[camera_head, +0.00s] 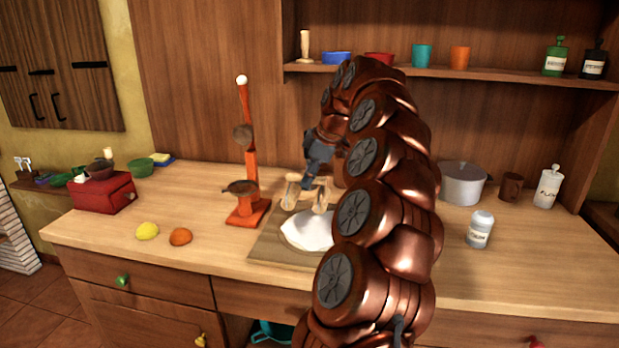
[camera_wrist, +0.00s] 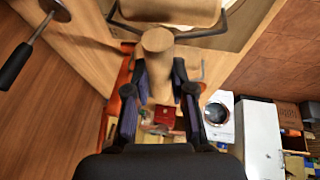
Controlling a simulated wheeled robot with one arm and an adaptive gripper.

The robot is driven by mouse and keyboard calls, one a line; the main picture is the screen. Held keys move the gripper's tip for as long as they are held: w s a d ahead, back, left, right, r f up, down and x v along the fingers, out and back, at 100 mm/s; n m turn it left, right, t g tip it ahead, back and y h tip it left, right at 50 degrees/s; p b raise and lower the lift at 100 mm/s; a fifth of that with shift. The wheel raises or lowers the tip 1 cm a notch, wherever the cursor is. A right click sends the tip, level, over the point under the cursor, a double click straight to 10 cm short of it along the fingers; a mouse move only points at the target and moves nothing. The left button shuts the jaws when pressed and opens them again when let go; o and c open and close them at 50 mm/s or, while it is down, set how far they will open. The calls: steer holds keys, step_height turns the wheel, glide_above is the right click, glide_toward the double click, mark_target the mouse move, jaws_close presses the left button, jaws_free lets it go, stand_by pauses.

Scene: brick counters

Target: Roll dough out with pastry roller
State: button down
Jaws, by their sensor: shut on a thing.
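The pastry roller (camera_head: 290,193) is pale wood, with a dark wire frame beside its roller in the wrist view (camera_wrist: 168,12). My gripper (camera_head: 315,172) is shut on its wooden handle; the two fingers (camera_wrist: 160,75) sit on either side of the handle in the wrist view. The white dough (camera_head: 308,230) lies flat on a brown board (camera_head: 268,250) on the counter. The roller is at the far side of the dough in the head view. I cannot tell whether it touches the dough. My copper arm hides the right side of the dough and board.
An orange juicer stand (camera_head: 247,190) stands left of the board, with an orange (camera_head: 180,236) and a lemon (camera_head: 147,231) farther left. A grey pot (camera_head: 462,185), a brown mug (camera_head: 512,187) and white jars (camera_head: 479,230) stand right. The front right counter is clear.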

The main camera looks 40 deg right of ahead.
mark_target(324, 196)
steer(key=shift+f, duration=0.25)
stand_by(0.3)
steer(key=shift+f+b, duration=1.6)
steer(key=shift+f, duration=1.45)
steer(key=shift+f, duration=0.35)
steer(key=shift+s+d, duration=0.1)
steer(key=shift+s+d+r+b, duration=0.1)
steer(key=shift+s+d+b, duration=0.05)
steer(key=shift+s+d, duration=0.55)
steer(key=shift+s+d+f+b, duration=0.1)
steer(key=shift+s+d+b, duration=0.1)
steer(key=shift+s+d, duration=0.45)
steer(key=shift+s+d+r+b, duration=0.15)
steer(key=shift+s+d, duration=0.2)
steer(key=shift+s, duration=0.65)
steer(key=shift+w+a+f, duration=0.2)
steer(key=shift+w+a, duration=0.3)
steer(key=shift+w, duration=0.15)
steer(key=shift+w+a+f, duration=0.2)
steer(key=shift+w+a, duration=0.3)
steer(key=shift+w, duration=0.1)
